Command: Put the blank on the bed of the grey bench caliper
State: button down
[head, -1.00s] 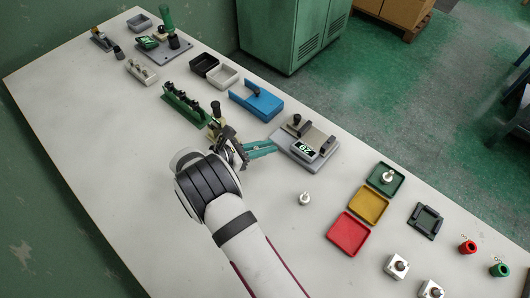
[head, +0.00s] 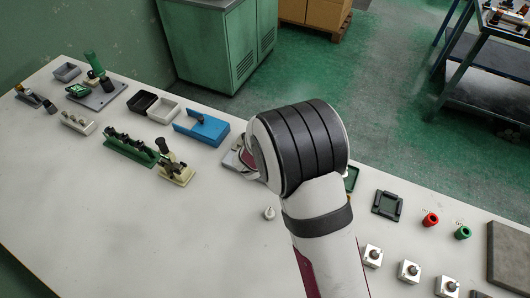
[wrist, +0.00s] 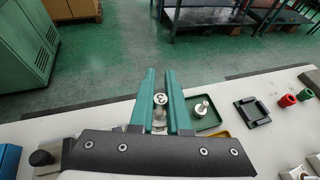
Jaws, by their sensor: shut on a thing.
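My gripper (wrist: 161,98) has teal fingers and is shut on a small silvery blank (wrist: 160,103), seen between them in the wrist view. In the head view my arm hides the gripper and the held blank. The grey bench caliper (head: 231,159) is mostly hidden behind my arm; only its left edge shows. In the wrist view its black knob (wrist: 41,158) shows at lower left. Its bed is hidden, so I cannot tell how high the blank is over it.
Another metal piece (wrist: 202,107) stands on the green tray (wrist: 209,122). A small pale piece (head: 269,212) stands on the table. The blue fixture (head: 203,130) and the lever clamp (head: 175,172) are to the left. A black square holder (head: 387,204) is to the right.

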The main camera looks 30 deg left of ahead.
jog(key=a+f, duration=0.2)
jog(key=a, duration=0.1)
jog(key=a+f, duration=0.2)
jog(key=a, duration=0.1)
jog(key=a+f, duration=0.2)
jog(key=a, duration=0.1)
jog(key=shift+w+a+f, duration=0.2)
jog(key=shift+w+a, duration=0.15)
jog(key=shift+a, duration=0.05)
jog(key=f, duration=0.4)
jog(key=shift+a, duration=0.3)
jog(key=shift+f, duration=0.15)
jog(key=shift+f, duration=0.1)
jog(key=c, duration=1.3)
grip_release()
jog(key=shift+o, duration=0.7)
